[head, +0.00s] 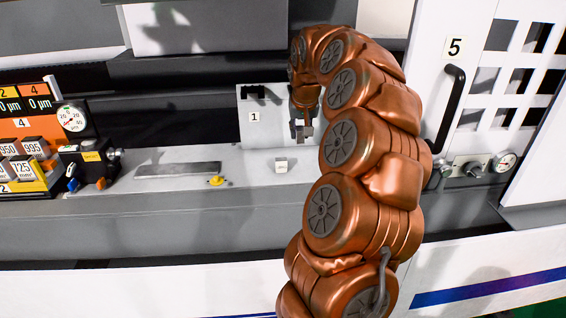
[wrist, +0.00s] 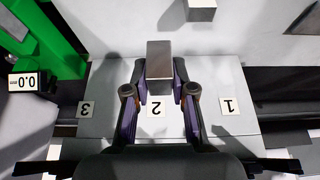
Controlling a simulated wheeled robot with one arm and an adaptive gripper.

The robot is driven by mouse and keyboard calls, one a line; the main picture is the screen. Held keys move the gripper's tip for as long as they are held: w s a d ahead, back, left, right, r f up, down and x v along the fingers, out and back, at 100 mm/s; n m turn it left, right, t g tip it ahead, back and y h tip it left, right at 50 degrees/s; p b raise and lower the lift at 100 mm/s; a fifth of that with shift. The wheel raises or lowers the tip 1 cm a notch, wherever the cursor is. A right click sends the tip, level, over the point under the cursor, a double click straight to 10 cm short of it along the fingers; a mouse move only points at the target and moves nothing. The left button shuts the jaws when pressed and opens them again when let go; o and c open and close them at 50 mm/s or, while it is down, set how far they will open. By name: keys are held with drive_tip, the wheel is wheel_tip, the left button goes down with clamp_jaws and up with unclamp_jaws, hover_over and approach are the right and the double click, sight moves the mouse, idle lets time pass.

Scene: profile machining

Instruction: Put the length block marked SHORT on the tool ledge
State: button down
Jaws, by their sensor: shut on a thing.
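My gripper (head: 301,129) hangs in front of the machine's back, left of my arm in the head view. In the wrist view its two fingers (wrist: 160,95) are shut on a plain grey metal block (wrist: 172,63). No marking shows on the block's visible faces, so I cannot read whether it is the SHORT one. The block is above a pale surface with number labels 1, 2 and 3. A long pale ledge (head: 245,190) runs below my gripper in the head view; I cannot tell whether it is the tool ledge.
Another grey block (wrist: 201,10) is at the wrist view's top edge. A dark bar (head: 178,170) and yellow knob (head: 216,181) are on the ledge. An orange gauge stand (head: 25,130) is at the left. A white door (head: 440,60) with a black handle is at the right.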

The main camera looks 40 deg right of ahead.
sight(301, 143)
drive_tip(key=shift+w+a+f, duration=0.1)
drive_tip(key=shift+w+f, duration=0.05)
drive_tip(key=shift+f, duration=0.35)
drive_tip(key=f, duration=0.1)
drive_tip(key=f+p, duration=0.1)
drive_tip(key=f, duration=0.2)
drive_tip(key=shift+s+d+f, duration=0.2)
drive_tip(key=shift+d+f, duration=0.05)
drive_tip(key=shift+f+p, duration=0.75)
drive_tip(key=shift+f, duration=1.45)
drive_tip(key=shift+f, duration=0.15)
drive_tip(key=c, duration=1.2)
unclamp_jaws()
drive_tip(key=shift+c, duration=0.2)
